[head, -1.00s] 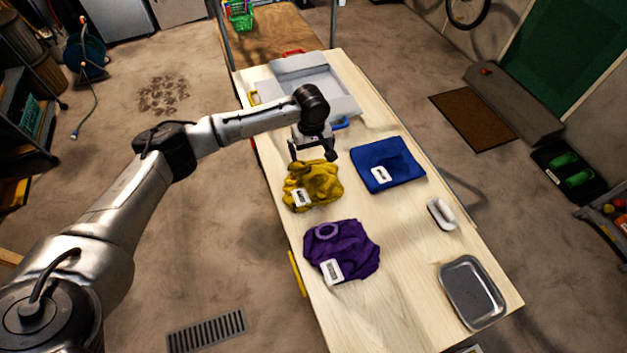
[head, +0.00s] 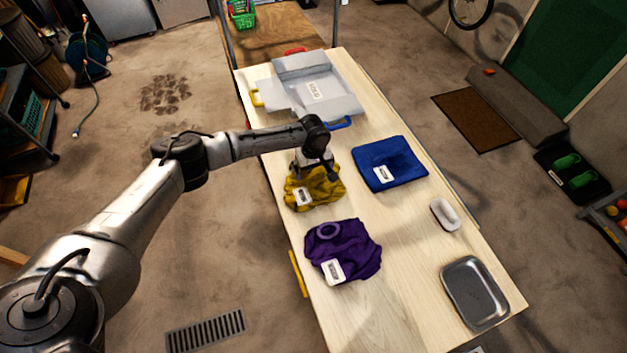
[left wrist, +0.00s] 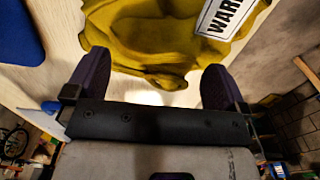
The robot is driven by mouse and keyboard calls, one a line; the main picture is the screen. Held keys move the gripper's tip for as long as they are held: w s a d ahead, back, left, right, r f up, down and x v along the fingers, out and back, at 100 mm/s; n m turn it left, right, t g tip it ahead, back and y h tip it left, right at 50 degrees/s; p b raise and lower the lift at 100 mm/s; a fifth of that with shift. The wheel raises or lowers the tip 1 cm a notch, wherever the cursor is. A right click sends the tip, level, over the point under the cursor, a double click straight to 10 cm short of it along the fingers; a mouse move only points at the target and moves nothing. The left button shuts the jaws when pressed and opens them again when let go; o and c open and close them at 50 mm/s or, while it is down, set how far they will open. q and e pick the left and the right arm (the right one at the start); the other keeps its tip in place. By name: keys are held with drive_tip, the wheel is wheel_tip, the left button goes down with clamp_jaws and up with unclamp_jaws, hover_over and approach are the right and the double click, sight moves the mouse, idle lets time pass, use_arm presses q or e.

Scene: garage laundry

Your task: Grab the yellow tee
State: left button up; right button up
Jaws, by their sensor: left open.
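The yellow tee (head: 318,190) lies crumpled on the wooden table, with a white printed label on its near left side. In the left wrist view the yellow tee (left wrist: 165,40) fills the top middle, just beyond my fingertips, with its label at the right. My left gripper (head: 317,172) is over the far edge of the yellow tee, pointing down. My right gripper is not in view.
A purple garment (head: 343,250) lies nearer, and a folded blue cloth (head: 390,163) lies to the right. A grey folding board (head: 290,97) is at the table's far end. A white brush-like item (head: 444,214) and metal tray (head: 474,292) are at the right.

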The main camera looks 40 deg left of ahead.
sight(314, 173)
use_arm(q)
drive_tip(key=shift+f, duration=1.6)
drive_tip(key=shift+c, duration=0.2)
drive_tip(key=c, duration=1)
drive_tip(key=shift+o, duration=0.2)
drive_tip(key=shift+r, duration=0.15)
